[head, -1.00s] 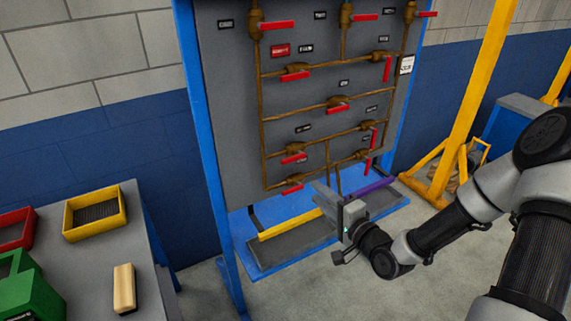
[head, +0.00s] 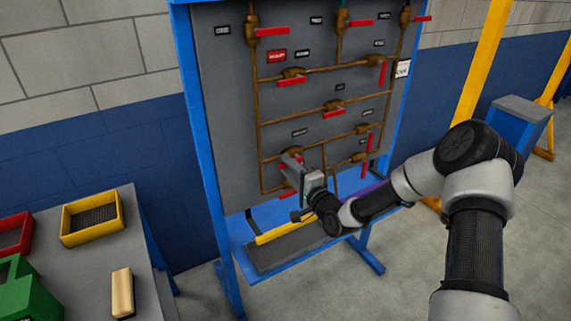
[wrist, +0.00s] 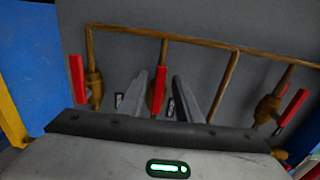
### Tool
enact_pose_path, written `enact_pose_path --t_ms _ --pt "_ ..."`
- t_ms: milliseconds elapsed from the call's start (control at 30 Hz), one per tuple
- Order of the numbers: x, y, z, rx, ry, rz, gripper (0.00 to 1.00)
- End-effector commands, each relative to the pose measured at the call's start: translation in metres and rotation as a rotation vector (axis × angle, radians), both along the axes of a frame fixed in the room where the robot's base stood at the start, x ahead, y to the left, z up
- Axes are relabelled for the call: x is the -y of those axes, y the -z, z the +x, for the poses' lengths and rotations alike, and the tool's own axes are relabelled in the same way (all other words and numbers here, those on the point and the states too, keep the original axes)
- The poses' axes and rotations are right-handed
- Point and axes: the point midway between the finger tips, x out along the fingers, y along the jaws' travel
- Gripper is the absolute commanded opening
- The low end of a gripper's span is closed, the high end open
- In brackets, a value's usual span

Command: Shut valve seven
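A grey valve panel (head: 225,110) carries brown pipes and several valves with red handles. The valve labels are too small to read, so I cannot tell which valve is seven. My gripper (head: 288,160) is at the panel's lower left, in front of a valve that it largely hides. In the wrist view my gripper (wrist: 158,80) has its two fingers apart, with a red handle (wrist: 158,92) showing between them. I cannot tell whether the fingers touch it. Other red handles show left (wrist: 77,78) and right (wrist: 293,107) of the fingers.
A blue frame (head: 202,130) borders the panel, with a shelf below it. A grey table (head: 90,265) at the left holds a yellow bin (head: 92,218), a red bin and a green object. A yellow post (head: 486,60) stands to the right.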

Motion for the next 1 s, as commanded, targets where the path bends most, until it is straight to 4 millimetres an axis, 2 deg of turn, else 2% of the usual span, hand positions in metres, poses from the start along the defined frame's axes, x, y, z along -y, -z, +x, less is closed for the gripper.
enact_pose_path --t_ms 200,500,700,1000 --pt "-0.01 0.0 0.015 0.001 0.0 -0.001 0.31" --pt "-0.011 0.0 0.017 0.0 0.0 0.0 0.31" --pt "-0.011 0.0 0.017 0.001 0.0 -0.001 0.0" --pt "-0.011 0.001 0.017 0.003 0.0 -0.005 0.0"
